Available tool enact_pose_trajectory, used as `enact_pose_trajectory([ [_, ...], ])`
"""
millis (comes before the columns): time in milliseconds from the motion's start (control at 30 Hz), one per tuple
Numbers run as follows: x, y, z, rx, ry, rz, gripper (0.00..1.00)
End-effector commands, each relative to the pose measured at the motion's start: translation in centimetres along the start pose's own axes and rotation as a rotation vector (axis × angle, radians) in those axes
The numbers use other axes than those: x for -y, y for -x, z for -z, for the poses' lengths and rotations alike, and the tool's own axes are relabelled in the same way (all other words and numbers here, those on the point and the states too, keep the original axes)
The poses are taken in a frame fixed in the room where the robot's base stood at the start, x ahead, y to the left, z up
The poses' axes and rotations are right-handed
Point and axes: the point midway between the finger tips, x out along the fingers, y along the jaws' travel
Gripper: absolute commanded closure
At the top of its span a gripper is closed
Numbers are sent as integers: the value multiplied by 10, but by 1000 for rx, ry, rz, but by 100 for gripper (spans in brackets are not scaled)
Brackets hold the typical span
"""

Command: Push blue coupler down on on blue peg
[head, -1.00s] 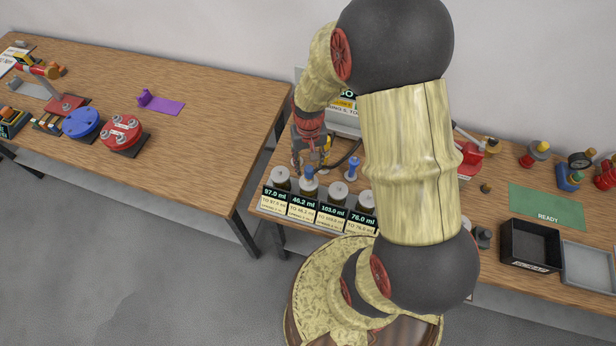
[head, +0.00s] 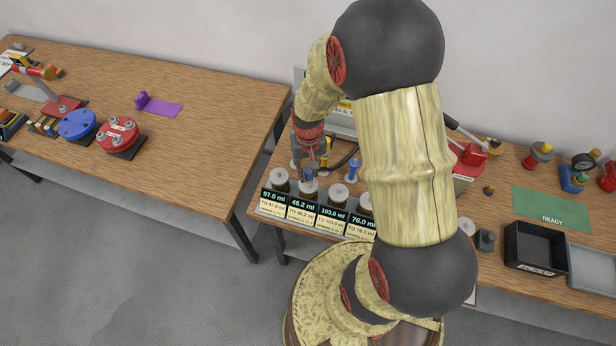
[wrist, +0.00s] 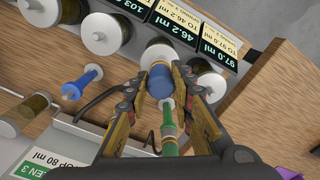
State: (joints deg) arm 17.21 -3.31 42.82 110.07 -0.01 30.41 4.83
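The blue coupler (wrist: 160,82) is between the fingertips of my gripper (wrist: 160,74) in the wrist view. The fingers lie close against its two sides. A silver and green stem (wrist: 169,128) runs back from it between the fingers. In the head view, my gripper (head: 310,165) is over the 46.2 ml bottle, and the blue part (head: 308,188) shows just under it. In the wrist view the coupler overlaps that bottle's white cap (wrist: 157,52); whether they touch is hidden. A blue peg (wrist: 82,83) stands upright beside the gripper, also seen in the head view (head: 352,168).
A row of white-capped bottles with volume labels (head: 301,207) lines the bench's front edge, close to my gripper. A dark hose (head: 345,158) and a display box (head: 345,122) are behind. A black bin (head: 535,248) and green mat (head: 551,207) lie right.

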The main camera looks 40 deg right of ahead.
Motion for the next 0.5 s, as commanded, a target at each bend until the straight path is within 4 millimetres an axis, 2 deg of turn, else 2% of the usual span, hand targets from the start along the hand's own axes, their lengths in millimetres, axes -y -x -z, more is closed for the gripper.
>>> enact_pose_trajectory([
  [367,0,0,0,0,0,0,100],
  [500,0,0,0,0,0,0,100],
])
